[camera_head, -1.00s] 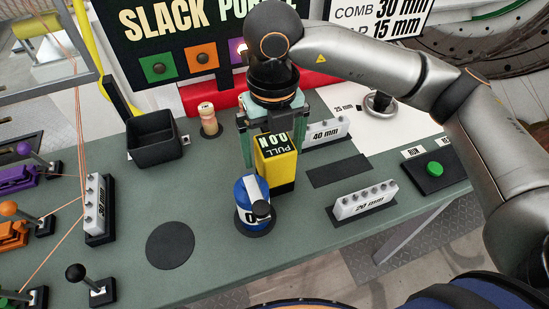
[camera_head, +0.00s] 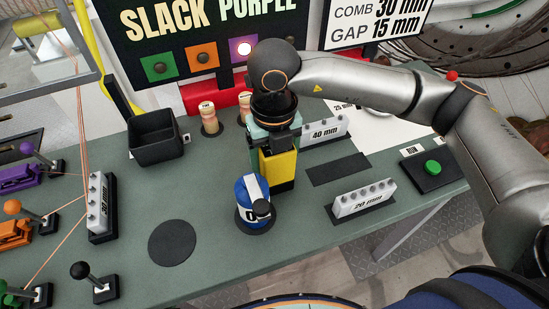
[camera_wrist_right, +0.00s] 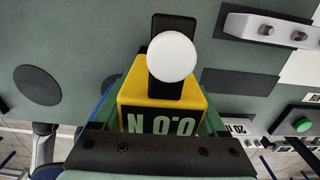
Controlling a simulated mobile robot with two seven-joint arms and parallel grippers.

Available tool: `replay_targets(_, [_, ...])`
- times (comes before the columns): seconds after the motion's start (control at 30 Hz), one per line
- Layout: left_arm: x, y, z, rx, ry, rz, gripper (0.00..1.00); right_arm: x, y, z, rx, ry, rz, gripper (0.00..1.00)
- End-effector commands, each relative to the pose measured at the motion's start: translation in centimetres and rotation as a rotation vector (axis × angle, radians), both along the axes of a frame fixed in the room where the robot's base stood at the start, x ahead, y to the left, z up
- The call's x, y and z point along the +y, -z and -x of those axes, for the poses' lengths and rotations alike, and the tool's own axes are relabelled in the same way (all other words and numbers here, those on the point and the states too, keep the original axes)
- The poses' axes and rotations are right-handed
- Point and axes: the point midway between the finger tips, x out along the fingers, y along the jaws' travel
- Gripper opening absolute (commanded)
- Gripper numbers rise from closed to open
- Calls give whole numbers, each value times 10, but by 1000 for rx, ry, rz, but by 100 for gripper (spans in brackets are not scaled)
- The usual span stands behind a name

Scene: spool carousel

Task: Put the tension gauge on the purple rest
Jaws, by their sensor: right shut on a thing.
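The tension gauge (camera_head: 279,166) is a yellow block with a black lower part. My right gripper (camera_head: 272,135) is shut on it, over the table just behind the blue and white container. In the right wrist view the gauge (camera_wrist_right: 135,90) shows a "0.0 N" readout and a white round end on a black bar; the jaws (camera_wrist_right: 160,135) flank it. I cannot tell whether the gauge touches the table. A purple device (camera_head: 18,176) with a purple-knobbed lever is at the far left; I cannot tell whether it is the purple rest. My left gripper is not in view.
A blue and white container (camera_head: 251,198) stands close in front of the gauge. A black bin (camera_head: 158,150) and pale pegs (camera_head: 209,119) are left of it. Combs marked 40 mm (camera_head: 325,131) and 20 mm (camera_head: 363,201) lie right. A dark round pad (camera_head: 172,243) is bare.

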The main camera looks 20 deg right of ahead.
Motion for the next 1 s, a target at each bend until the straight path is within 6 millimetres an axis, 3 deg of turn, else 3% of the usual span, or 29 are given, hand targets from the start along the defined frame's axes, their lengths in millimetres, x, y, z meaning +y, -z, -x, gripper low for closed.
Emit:
replay_targets(0.07, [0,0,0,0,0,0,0,0,0,0,-1,0,0,43])
replay_targets(0.43, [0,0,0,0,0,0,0,0,-1,0,-1,0,0,1])
replay_targets(0.77, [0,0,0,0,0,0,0,0,-3,-1,-3,0,-1,0])
replay_targets(1.0, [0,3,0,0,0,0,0,1,-27,-1,-6,-1,-2,0])
